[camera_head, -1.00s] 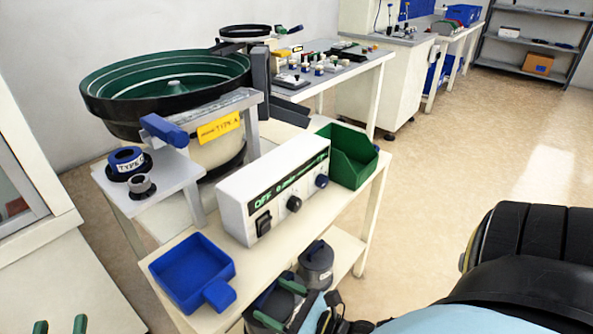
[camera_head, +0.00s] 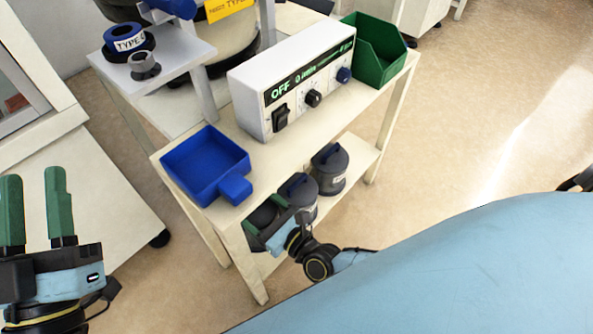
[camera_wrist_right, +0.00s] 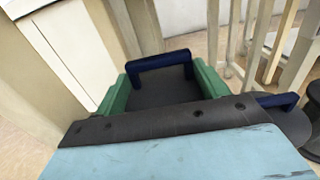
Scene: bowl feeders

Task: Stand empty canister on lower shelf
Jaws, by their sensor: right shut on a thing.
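A dark grey canister (camera_head: 263,214) with a blue handle is at the near end of the lower shelf (camera_head: 357,161). My right gripper (camera_head: 277,222) is shut on it, reaching in from the right under the upper shelf. In the right wrist view its green fingers flank the blue handle (camera_wrist_right: 160,60) above the dark lid (camera_wrist_right: 165,93). I cannot tell whether the canister's base touches the shelf. Two similar canisters stand behind it, one in the middle (camera_head: 300,195) and a labelled one farther back (camera_head: 329,168). My left gripper (camera_head: 37,205) is open and empty at the far left.
The upper shelf holds a blue tray (camera_head: 203,165), a white control box (camera_head: 290,85) reading OFF and a green bin (camera_head: 376,55). The cart leg (camera_head: 243,262) stands close to the gripped canister. Floor to the right is open.

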